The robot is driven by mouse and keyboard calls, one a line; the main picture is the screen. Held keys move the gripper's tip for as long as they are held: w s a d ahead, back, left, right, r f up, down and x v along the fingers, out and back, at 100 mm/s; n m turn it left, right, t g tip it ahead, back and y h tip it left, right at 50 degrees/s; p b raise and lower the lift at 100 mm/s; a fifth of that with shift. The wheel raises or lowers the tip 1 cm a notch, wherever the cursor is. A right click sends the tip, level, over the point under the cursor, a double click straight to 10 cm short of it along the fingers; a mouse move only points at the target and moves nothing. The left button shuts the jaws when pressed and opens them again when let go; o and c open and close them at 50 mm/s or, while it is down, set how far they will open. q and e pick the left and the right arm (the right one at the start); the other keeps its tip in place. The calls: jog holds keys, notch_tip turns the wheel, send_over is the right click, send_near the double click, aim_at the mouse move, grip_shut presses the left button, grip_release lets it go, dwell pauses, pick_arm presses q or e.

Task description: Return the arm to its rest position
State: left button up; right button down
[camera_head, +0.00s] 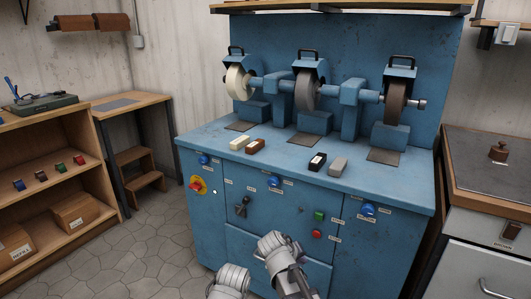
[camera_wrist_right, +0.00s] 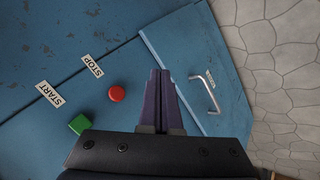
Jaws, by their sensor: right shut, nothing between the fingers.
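My right gripper (camera_head: 292,280) is low at the bottom middle of the head view, in front of the blue grinding machine's cabinet. In the right wrist view its two dark fingers (camera_wrist_right: 160,85) are pressed together with nothing between them. They are apart from the red stop button (camera_wrist_right: 116,93) and the green start button (camera_wrist_right: 78,124), which lie to their left. A metal handle (camera_wrist_right: 206,92) lies to their right. I do not see my left gripper.
The blue machine (camera_head: 265,215) carries several grinding wheels, with small blocks (camera_head: 317,161) on its top. A wooden shelf (camera_head: 60,180) stands at the left. A grey-topped cabinet (camera_head: 490,170) stands at the right. The stone floor (camera_head: 150,250) is clear at the lower left.

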jog(key=s+a+f+g+y+p, duration=0.1)
jog(key=s+a+f+g+y, duration=0.3)
jog(key=s, duration=0.6)
jog(key=s+a+r+g+p, duration=0.1)
jog(key=s+a+g, duration=0.1)
jog(key=s+a, duration=0.6)
pick_arm(q)
notch_tip(320, 180, up, 32)
jog(key=p, duration=3)
jog(key=shift+r, duration=0.25)
pick_arm(e)
notch_tip(320, 180, up, 31)
jog(key=s+d, duration=0.1)
jog(key=d, duration=0.1)
jog(key=shift+s+f+n+y, duration=0.2)
jog(key=shift+s+n+y, duration=0.1)
jog(key=shift+s+n, duration=0.1)
pick_arm(q)
jog(key=shift+d, duration=0.1)
jog(key=shift+c, duration=0.2)
